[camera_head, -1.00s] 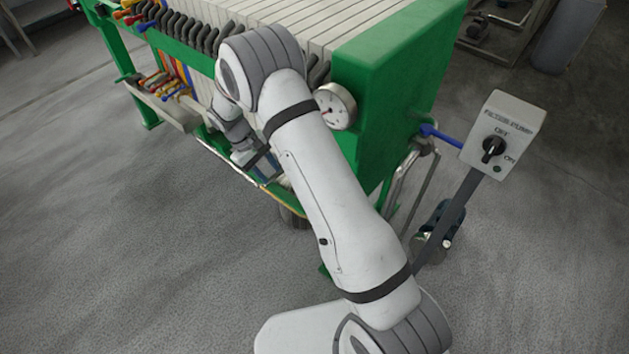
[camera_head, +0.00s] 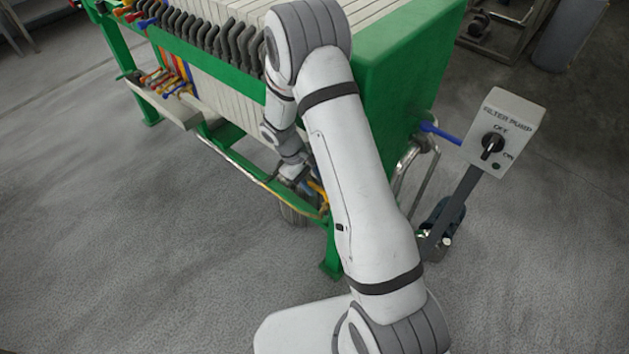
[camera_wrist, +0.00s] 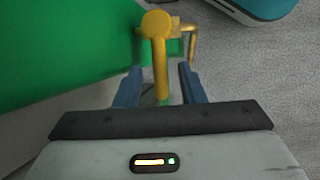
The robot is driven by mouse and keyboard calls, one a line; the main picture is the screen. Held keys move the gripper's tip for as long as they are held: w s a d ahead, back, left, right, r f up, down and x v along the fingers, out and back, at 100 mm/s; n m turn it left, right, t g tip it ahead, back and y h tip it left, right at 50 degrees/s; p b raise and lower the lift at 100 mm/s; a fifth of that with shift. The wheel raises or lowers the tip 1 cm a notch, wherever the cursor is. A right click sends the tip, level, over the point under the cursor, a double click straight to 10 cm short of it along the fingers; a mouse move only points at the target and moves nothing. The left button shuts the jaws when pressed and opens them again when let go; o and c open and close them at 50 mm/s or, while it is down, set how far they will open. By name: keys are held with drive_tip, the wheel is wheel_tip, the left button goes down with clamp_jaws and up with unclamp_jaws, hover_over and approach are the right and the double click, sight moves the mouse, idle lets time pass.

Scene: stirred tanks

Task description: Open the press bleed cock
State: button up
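A yellow cock (camera_wrist: 160,62), which appears to be the press bleed cock, shows in the wrist view with a round hub at its top and a straight lever running down toward my gripper (camera_wrist: 160,85). The two blue-grey fingers stand apart, one on each side of the lever, with gaps visible. The lever's lower end reaches the space between them. In the head view a yellow part (camera_head: 318,190) shows beside my wrist, low on the green press frame (camera_head: 400,75). My arm hides much of that area, and the fingers are not clear there.
The filter pump switch box (camera_head: 502,125) stands on a post to the right. A blue lever (camera_head: 440,133) projects from the press's right side. Coloured cocks (camera_head: 165,83) and a trough (camera_head: 165,108) are at the left. The floor in front is clear.

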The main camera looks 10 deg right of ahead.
drive_tip(key=shift+c, duration=0.3)
clamp_jaws()
idle(0.4)
